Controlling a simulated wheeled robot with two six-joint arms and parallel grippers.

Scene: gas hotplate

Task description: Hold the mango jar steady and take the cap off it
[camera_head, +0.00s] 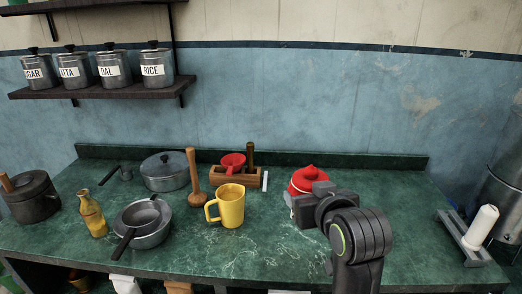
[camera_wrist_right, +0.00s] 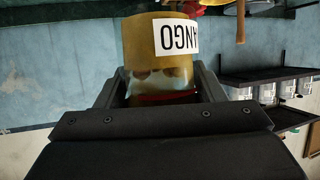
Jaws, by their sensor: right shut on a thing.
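The mango jar (camera_wrist_right: 162,45) shows upside down in the right wrist view. It is a tan and clear jar with a white label ending in "ANGO". Its red cap (camera_head: 308,179) shows in the head view above my right gripper (camera_head: 307,207), and a red strip of it shows low between the fingers in the wrist view. My right gripper (camera_wrist_right: 160,88) is shut on the jar, with one finger on each side close to the cap. In the head view the gripper and arm hide most of the jar body. My left gripper is not in view.
A yellow mug (camera_head: 231,206), a wooden box (camera_head: 236,177) with a red item and a wooden pestle (camera_head: 192,176) stand left of the jar. Pans (camera_head: 143,222) and a glass bottle (camera_head: 91,214) are further left. A stand with a white roll (camera_head: 480,227) is at right. The front counter is clear.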

